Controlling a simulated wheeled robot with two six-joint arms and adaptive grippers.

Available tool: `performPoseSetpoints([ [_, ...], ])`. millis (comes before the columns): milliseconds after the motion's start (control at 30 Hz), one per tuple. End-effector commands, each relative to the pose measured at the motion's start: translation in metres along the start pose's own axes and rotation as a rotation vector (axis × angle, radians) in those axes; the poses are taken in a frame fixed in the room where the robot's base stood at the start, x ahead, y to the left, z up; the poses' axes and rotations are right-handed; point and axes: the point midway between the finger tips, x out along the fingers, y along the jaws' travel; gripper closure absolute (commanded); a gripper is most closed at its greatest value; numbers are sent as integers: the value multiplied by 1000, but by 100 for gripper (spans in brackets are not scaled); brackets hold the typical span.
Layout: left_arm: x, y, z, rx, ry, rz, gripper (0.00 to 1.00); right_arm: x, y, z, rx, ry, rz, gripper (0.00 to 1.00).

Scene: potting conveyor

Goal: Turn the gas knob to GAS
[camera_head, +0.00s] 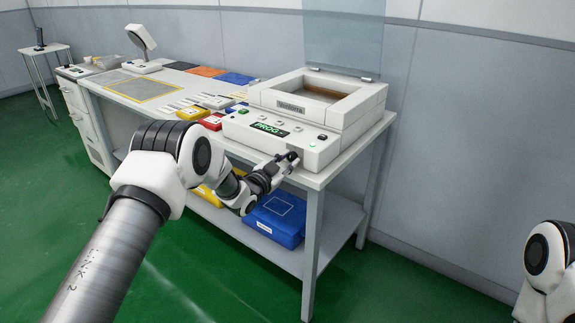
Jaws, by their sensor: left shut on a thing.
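A white machine (318,118) with a sunken chamber stands at the near right end of the bench. Its sloped front panel (245,133) carries a dark display (270,128) with green lettering and several small buttons. My left arm reaches in from the left, and my left gripper (289,160) is at the lower front of this panel, right of the display. It is shut on what seems to be the gas knob, which the fingers mostly hide. The knob's pointing direction and any GAS label cannot be read. Of my right arm only a link shows at the lower right; its gripper is out of view.
A clear lid (343,38) stands upright behind the machine. Red and yellow bins (191,113) and coloured mats (206,71) lie left along the bench. A blue box (275,222) sits on the lower shelf. The green floor (390,285) at right is clear.

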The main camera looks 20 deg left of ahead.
Motion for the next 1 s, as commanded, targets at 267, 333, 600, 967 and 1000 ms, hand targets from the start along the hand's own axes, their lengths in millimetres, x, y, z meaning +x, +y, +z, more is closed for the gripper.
performPoseSetpoints([
  [267,0,1,3,251,14,-4,100,26,0,0,0,0,0,100],
  [333,0,2,4,317,17,-5,100,31,0,0,0,0,0,100],
  [600,0,2,4,574,29,-7,100,52,0,0,0,0,0,100],
  [967,0,2,5,915,46,-11,100,82,1,0,0,0,0,100],
  [1000,0,2,5,952,47,-11,100,85,1,0,0,0,0,100],
])
